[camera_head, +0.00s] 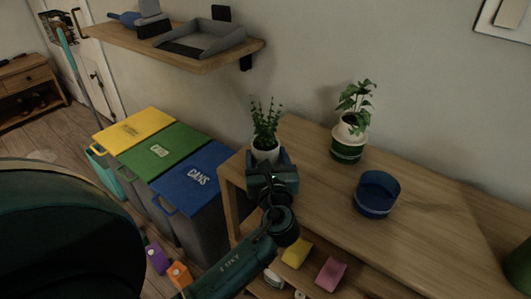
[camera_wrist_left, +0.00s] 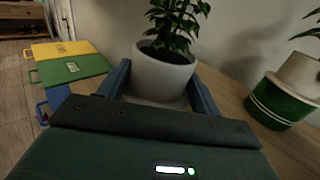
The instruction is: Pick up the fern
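The fern (camera_head: 265,126), a leafy green plant in a white pot, stands upright at the left end of the wooden shelf top. In the left wrist view the fern's white pot (camera_wrist_left: 163,75) is close ahead, its upper leaves cut off by the frame. My left gripper (camera_head: 268,168) is at the near side of the pot. In the wrist view its two blue fingers (camera_wrist_left: 160,88) are spread, one on each side of the pot; firm contact is not clear. My right gripper is not in view.
A second plant (camera_head: 350,128) in a white and green pot and a blue bowl (camera_head: 375,196) stand to the right. Yellow, green and blue bins (camera_head: 164,153) are on the left. A wall shelf (camera_head: 145,42) hangs above them.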

